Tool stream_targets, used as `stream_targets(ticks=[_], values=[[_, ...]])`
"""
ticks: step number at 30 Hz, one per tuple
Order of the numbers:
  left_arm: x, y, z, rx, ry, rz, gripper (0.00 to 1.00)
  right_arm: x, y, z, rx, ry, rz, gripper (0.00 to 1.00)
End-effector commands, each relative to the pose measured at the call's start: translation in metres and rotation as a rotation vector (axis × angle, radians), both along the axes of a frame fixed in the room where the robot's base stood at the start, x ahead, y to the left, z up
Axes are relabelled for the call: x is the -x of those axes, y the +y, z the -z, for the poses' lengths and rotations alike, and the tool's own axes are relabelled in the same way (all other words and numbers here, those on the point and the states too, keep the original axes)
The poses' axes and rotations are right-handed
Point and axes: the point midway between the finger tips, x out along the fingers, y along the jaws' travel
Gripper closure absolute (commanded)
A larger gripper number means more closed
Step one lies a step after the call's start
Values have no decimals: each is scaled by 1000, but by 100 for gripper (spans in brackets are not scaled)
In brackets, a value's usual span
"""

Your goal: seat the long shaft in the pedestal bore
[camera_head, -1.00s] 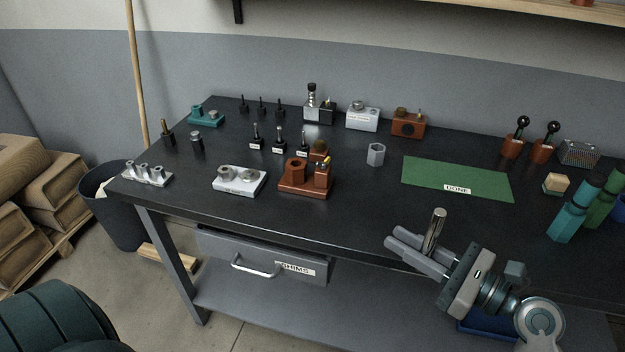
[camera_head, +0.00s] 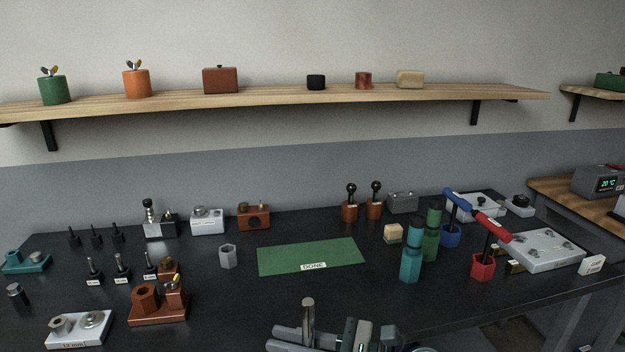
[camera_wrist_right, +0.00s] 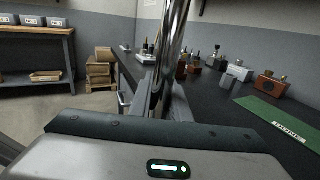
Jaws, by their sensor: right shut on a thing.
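The long shaft (camera_head: 308,313) is a shiny metal rod, upright in my right gripper (camera_head: 300,339), which is shut on it at the bottom of the head view. In the right wrist view the shaft (camera_wrist_right: 173,50) rises between the fingers, and its lower end is hidden. My left gripper is not in view.
A green DONE mat (camera_head: 310,256) lies behind the gripper, with a grey hex piece (camera_head: 228,256) at its left. Teal (camera_head: 411,262) and green cylinders (camera_head: 431,232) and a red-based stand (camera_head: 482,266) are to the right. A white plate (camera_head: 78,329) lies front left.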

Motion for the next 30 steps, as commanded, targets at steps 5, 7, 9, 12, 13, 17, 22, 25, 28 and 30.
stream_targets(ticks=[5, 7, 9, 12, 13, 17, 22, 25, 28, 30], values=[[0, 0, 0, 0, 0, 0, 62, -5, -52, 8, 0, 2, 82, 100], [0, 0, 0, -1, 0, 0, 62, -5, -79, 12, 3, 2, 124, 100], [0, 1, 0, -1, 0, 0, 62, -5, -109, 16, 2, 1, 169, 100], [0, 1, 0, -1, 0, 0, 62, 0, -153, 20, 3, 3, 235, 100], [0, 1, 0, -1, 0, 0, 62, 1, -165, 21, 4, 1, 254, 100], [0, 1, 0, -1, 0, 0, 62, 11, -213, 23, 3, 2, 324, 100], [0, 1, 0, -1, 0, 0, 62, 23, -254, 23, 3, -1, 384, 100], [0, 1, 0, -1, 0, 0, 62, 26, -265, 22, 1, -1, 400, 100], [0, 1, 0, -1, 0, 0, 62, 28, -270, 21, 0, -1, 407, 100], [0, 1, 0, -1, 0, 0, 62, 28, -270, 21, 0, -1, 407, 100]])
